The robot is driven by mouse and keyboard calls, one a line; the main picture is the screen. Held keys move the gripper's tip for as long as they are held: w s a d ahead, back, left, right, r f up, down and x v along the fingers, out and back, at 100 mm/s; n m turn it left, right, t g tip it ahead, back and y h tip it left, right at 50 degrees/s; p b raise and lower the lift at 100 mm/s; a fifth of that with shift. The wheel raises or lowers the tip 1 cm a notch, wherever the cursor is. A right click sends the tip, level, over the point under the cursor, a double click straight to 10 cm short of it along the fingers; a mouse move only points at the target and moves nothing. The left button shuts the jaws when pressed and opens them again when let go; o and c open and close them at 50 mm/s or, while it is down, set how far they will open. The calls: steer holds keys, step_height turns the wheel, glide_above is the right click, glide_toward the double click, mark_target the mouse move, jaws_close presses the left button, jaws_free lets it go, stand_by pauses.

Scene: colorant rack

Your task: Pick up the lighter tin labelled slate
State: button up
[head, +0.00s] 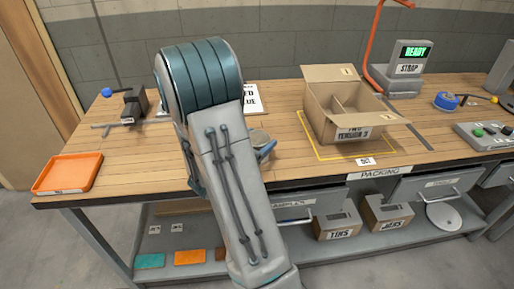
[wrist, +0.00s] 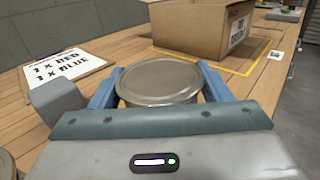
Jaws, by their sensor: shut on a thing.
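In the wrist view a round tin (wrist: 160,86) with a plain metal lid sits between the two blue fingers of my gripper (wrist: 158,90). The gripper is shut on it. No label shows, so I cannot tell whether it reads slate. In the head view the tin (head: 258,137) shows only partly beside my arm, with a blue finger of my gripper (head: 266,150) at its right. Whether the tin touches the bench is hidden. Part of another round metal thing (wrist: 6,165) shows at the wrist view's lower left edge.
An open cardboard box (head: 330,122) stands inside a yellow outline on the wooden bench (head: 200,190). A clipboard (wrist: 65,66) reads "1 x RED, 1 x BLUE". An orange tray (head: 68,173) lies at the left. Bench between tray and my arm is mostly clear.

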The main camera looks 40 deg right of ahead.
steer(key=shift+r, duration=0.15)
steer(key=shift+r, duration=0.55)
steer(key=r, duration=0.1)
steer(key=s+r, duration=0.1)
steer(key=r, duration=0.1)
steer(key=shift+d+r, duration=0.15)
steer(key=shift+r, duration=0.05)
steer(key=s+d+r+b, duration=0.2)
steer(key=s+r+b, duration=0.4)
steer(key=s, duration=0.4)
steer(key=shift+s, duration=0.25)
steer(key=shift+r, duration=0.15)
